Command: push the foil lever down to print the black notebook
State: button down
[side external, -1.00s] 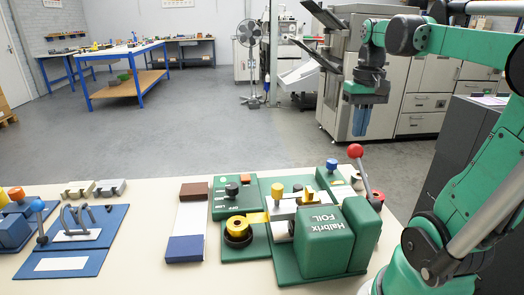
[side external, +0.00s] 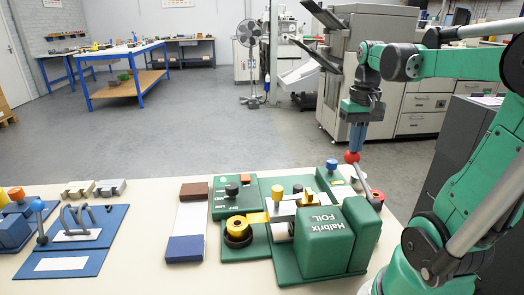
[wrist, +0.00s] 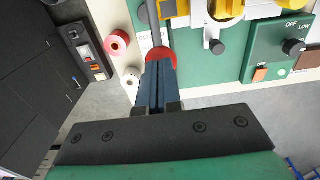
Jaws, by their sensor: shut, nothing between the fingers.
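The green foil press (side external: 325,235), marked "Halbrix FOIL", stands on the bench. Its lever has a red ball knob (side external: 351,158) on a grey rod (side external: 364,181) that slants up and left from the press's right side. My gripper (side external: 354,148) is shut and empty, pointing down, with its blue fingertips at the top of the red knob. In the wrist view, the fingertips (wrist: 159,62) overlap the red knob (wrist: 161,52) and appear to touch it; the lever rod (wrist: 153,22) runs beyond. I cannot make out the black notebook in either view.
A yellow foil roll (side external: 238,228) and a control box (side external: 233,200) with a dark dial sit left of the press. A brown, white and blue strip (side external: 186,225) and a blue fixture (side external: 75,240) lie further left. Rolls (wrist: 117,42) lie beside the press.

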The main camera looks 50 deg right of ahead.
jog(key=shift+w+d+f, duration=0.15)
jog(key=shift+f, duration=1.5)
jog(key=shift+f, duration=1.6)
jog(key=shift+s+a+r, duration=0.15)
jog(key=shift+r, duration=2.6)
jog(key=shift+s+a+r, duration=0.1)
jog(key=shift+r, duration=2.65)
